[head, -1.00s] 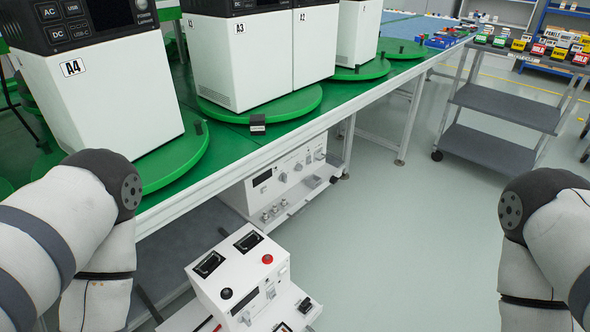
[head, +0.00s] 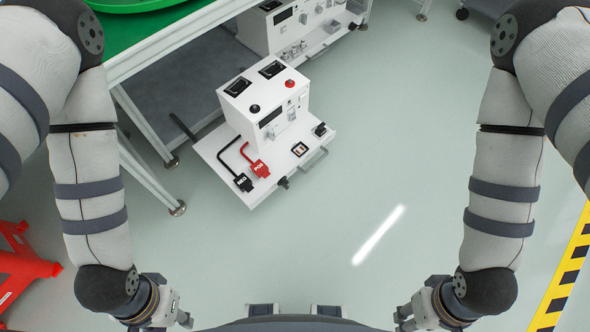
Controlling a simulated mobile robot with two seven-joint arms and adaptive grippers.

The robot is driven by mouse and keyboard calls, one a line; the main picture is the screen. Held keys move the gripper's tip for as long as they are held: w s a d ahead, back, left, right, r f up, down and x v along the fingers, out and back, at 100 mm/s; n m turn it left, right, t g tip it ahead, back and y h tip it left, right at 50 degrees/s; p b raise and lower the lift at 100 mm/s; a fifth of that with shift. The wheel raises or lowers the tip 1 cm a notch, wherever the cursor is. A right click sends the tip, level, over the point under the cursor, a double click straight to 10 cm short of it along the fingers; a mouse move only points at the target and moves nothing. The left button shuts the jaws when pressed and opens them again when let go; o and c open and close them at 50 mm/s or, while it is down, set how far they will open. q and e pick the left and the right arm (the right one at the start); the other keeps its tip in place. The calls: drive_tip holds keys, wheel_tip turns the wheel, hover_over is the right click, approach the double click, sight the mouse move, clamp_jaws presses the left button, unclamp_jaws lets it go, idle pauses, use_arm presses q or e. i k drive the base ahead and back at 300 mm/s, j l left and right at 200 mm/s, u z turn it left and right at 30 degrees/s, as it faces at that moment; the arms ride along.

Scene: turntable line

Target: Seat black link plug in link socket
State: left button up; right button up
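A small black block (head: 320,129), which looks like the black link plug, sits at the right corner of the white pull-out tray (head: 225,160). A small square fitting with a light frame (head: 299,149), perhaps the link socket, lies on the tray to its lower left and looks unoccupied. The two are apart. My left gripper (head: 184,318) is low at the left, far from the tray. My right gripper (head: 402,318) is low at the right, also away from it. Neither gripper touches anything that I can see; their finger openings are too small to judge.
A white power unit (head: 267,105) stands on the tray. A black cable plug (head: 243,182) and a red cable plug (head: 260,169) lie on the tray's front. The green-topped table (head: 150,30) is at upper left. Open floor (head: 400,170) lies to the right.

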sight(262, 97)
drive_tip(key=i+l+u, duration=0.55)
drive_tip(key=l, duration=0.2)
drive_tip(key=i+l+u, duration=0.15)
drive_tip(key=l+u, duration=0.15)
drive_tip(key=l, duration=0.15)
